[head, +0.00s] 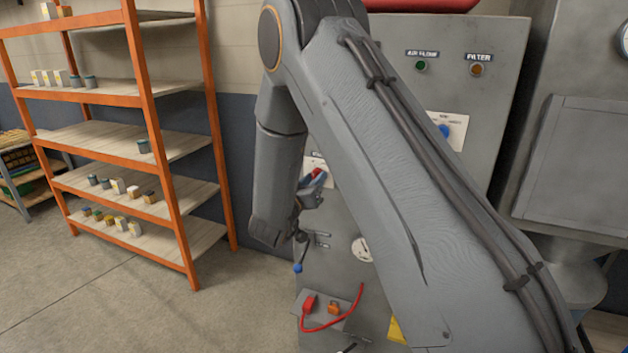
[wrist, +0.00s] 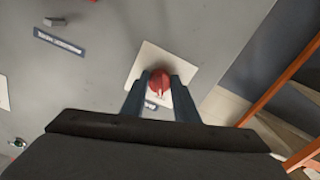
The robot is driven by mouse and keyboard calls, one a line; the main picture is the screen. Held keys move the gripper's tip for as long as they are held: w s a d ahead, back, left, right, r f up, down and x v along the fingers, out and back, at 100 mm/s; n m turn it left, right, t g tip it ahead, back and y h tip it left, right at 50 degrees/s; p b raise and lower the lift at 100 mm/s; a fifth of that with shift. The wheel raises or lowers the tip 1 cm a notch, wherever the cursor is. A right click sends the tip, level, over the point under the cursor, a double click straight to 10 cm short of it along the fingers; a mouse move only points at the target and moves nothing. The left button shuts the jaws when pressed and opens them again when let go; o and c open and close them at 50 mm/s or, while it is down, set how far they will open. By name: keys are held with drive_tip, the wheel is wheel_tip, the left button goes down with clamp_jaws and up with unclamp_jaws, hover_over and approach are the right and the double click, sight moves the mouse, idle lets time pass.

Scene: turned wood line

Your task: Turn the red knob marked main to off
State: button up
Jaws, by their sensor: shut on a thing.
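The red knob (wrist: 159,81) sits on a pale square plate on the grey cabinet front. In the wrist view my gripper (wrist: 160,88) has one finger on each side of the knob and is shut on it. A light mark shows on the knob's lower part. The plate's lettering is mostly hidden by the fingers, so I cannot read the knob's setting. In the head view the red knob (head: 318,172) shows only in part beside my gripper (head: 312,183), behind my arm.
The cabinet (head: 478,110) also carries a blue knob (head: 444,131), a green lamp (head: 421,66) and an amber lamp (head: 477,69). A blue-tipped lever (head: 298,267) and a red cable (head: 340,322) are lower down. An orange shelf rack (head: 150,100) stands left, with clear floor before it.

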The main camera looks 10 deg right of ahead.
drive_tip(key=o, duration=1.1)
drive_tip(key=shift+c, duration=0.2)
drive_tip(key=b+v, duration=0.2)
drive_tip(key=v, duration=0.5)
drive_tip(key=shift+s+a, duration=0.2)
drive_tip(key=shift+s, duration=0.15)
drive_tip(key=shift+w, duration=0.1)
